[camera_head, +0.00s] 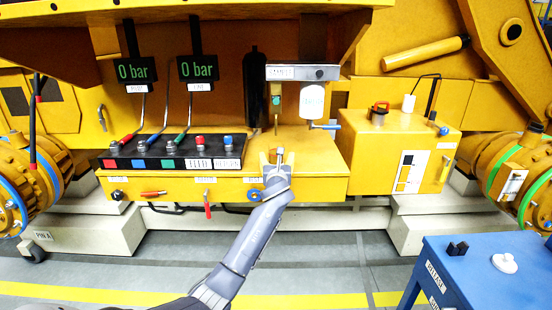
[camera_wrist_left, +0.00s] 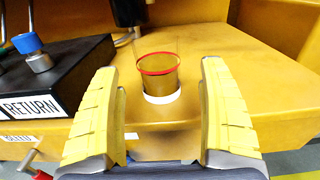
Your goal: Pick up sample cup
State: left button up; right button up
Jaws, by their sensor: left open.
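The sample cup (camera_wrist_left: 158,68) stands upright on the yellow ledge (camera_wrist_left: 215,60) in the left wrist view. It is clear, with amber colour showing through, a red ring around it and a white base. My left gripper (camera_wrist_left: 160,115) is open, with its two yellow fingers on either side of the view and the cup beyond and between the fingertips. They look apart from the cup. In the head view my left gripper (camera_head: 277,158) reaches the ledge below the sample tap; the cup is hard to make out there. My right gripper is not in view.
A black valve block (camera_head: 175,150) with levers and coloured knobs stands left of the gripper. A white canister (camera_head: 312,101) hangs under the grey bracket (camera_head: 302,73) at the upper right. A yellow box (camera_head: 398,150) stands further right. A blue table (camera_head: 480,275) is at the lower right.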

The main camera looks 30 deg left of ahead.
pick_arm(q)
jog(key=shift+x, duration=2.6)
jog(key=shift+a, duration=0.1)
jog(key=c, duration=1.4)
